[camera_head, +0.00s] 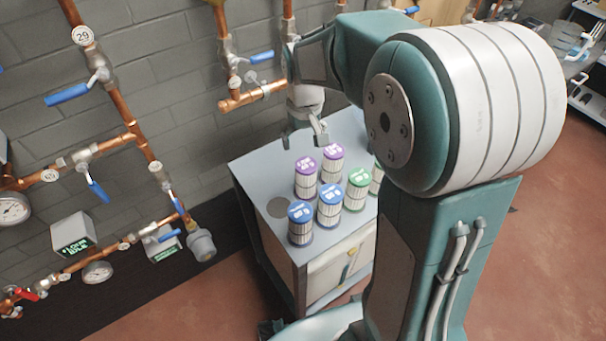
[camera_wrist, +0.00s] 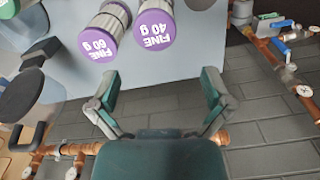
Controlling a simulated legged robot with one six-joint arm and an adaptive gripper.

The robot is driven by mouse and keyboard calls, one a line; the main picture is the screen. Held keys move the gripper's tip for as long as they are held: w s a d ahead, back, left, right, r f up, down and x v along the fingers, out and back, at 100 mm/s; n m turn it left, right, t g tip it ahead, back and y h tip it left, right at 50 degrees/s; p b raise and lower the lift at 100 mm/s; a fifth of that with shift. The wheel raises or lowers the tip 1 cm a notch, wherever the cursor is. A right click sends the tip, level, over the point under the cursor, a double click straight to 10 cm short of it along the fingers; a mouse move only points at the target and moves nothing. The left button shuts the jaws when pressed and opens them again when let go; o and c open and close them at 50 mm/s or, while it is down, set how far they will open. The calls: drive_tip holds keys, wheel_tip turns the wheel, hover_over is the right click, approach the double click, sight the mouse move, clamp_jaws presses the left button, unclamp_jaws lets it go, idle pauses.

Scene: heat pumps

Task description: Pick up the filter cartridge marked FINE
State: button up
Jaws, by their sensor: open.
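Two purple-capped filter cartridges stand on the grey cabinet top (camera_head: 262,172). In the wrist view, one cap reads FINE 40 g (camera_wrist: 154,30) and the other reads FINE 60 g (camera_wrist: 98,40). In the head view, purple-capped cartridges show at the back left (camera_head: 305,178) and back right (camera_head: 332,164); their print is too small to read surely. My gripper (camera_head: 304,136) is open and empty, above the back of the cabinet near the purple caps. In the wrist view, my gripper (camera_wrist: 160,98) has its fingers spread apart, with both caps beyond them.
Blue-capped cartridges (camera_head: 300,222) (camera_head: 329,205) and a green-capped one (camera_head: 356,190) stand close in front of the purple ones. Copper pipes (camera_head: 125,115) with blue-handled valves run along the grey block wall behind.

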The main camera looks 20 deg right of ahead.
sight(303, 164)
drive_tip(key=shift+w+d+f, duration=0.15)
drive_tip(key=shift+w+f, duration=0.05)
drive_tip(key=shift+f, duration=0.2)
drive_tip(key=shift+w+d+f, duration=0.15)
drive_tip(key=shift+f, duration=0.2)
drive_tip(key=f, duration=0.5)
drive_tip(key=shift+a+f, duration=0.15)
drive_tip(key=shift+a, duration=0.15)
drive_tip(key=f, duration=0.5)
drive_tip(key=shift+s+d, duration=0.15)
drive_tip(key=shift+d, duration=0.25)
drive_tip(key=shift+a, duration=0.1)
drive_tip(key=c, duration=1.1)
